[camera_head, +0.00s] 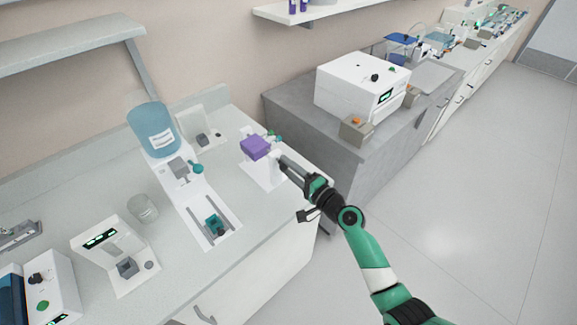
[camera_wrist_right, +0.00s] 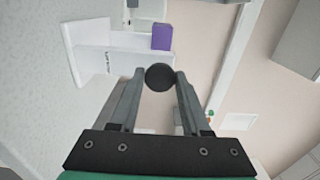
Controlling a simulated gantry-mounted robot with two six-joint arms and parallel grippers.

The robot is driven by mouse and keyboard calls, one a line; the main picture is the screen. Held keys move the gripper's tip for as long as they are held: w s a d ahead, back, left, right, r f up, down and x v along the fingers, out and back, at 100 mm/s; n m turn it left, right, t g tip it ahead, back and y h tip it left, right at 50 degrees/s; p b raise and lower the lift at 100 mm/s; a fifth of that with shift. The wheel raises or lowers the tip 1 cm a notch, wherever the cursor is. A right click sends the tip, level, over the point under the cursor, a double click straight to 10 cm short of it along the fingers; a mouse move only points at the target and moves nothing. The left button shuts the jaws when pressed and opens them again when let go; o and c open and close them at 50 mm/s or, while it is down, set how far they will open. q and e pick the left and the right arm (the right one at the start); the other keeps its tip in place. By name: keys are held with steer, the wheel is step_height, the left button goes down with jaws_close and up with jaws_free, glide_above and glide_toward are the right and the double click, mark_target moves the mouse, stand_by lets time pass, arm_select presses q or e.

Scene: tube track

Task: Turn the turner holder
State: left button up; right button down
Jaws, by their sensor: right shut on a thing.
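The turner holder seems to be the white stand at the counter's right end, with a pale base plate (camera_head: 262,176) and a purple block (camera_head: 256,147) on it. The purple block (camera_wrist_right: 162,36) also shows in the right wrist view, beside white upright plates (camera_wrist_right: 104,58). My right gripper (camera_head: 281,160) reaches in from the right at this stand. In the right wrist view its fingers are shut on a dark round knob (camera_wrist_right: 160,77). In the head view the fingers hide the knob. My left gripper is not in view.
Left of the stand are a tube track (camera_head: 224,234) with a teal piece, a blue container (camera_head: 153,128), a clear beaker (camera_head: 143,209) and a white device (camera_head: 114,256). A grey bench with a white machine (camera_head: 345,82) stands behind right. Open floor lies at right.

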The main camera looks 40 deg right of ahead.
steer(key=shift+m+p, duration=1.05)
steer(key=shift+m, duration=2.05)
steer(key=shift+m+p, duration=0.75)
steer(key=shift+m, duration=2.25)
steer(key=shift+c, duration=1.8)
jaws_free()
steer(key=s+p, duration=0.3)
steer(key=s, duration=0.8)
steer(key=shift+s+a, duration=0.2)
steer(key=shift+s, duration=0.15)
